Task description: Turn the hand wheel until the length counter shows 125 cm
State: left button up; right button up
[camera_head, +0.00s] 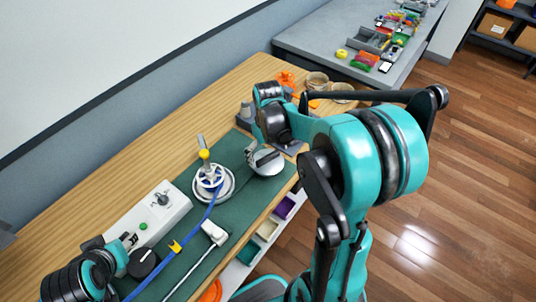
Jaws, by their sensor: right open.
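The hand wheel (210,178) is a white spoked wheel with a yellow knob, on a round pale base on the green mat. A blue strap (200,224) with a yellow clip runs from beside it toward the lower left. My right gripper (252,155) is open and empty, to the right of the wheel and apart from it. My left gripper (128,241) shows only in small part at the lower left, beside a grey box; its jaws are unclear. I cannot make out the length counter or any reading.
The grey box (153,218) with a green button stands left of the wheel. A black round knob (143,263) and a white-headed rod (213,233) are nearby. Orange items and jars stand at the bench's far end. Coloured bins sit below the front edge.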

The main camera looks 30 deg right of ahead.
jog(key=c, duration=1.2)
jog(key=shift+o, duration=0.2)
jog(key=m+p, duration=0.1)
jog(key=m, duration=0.4)
jog(key=shift+m, duration=0.3)
jog(key=o, duration=1.2)
jog(key=shift+c, duration=0.2)
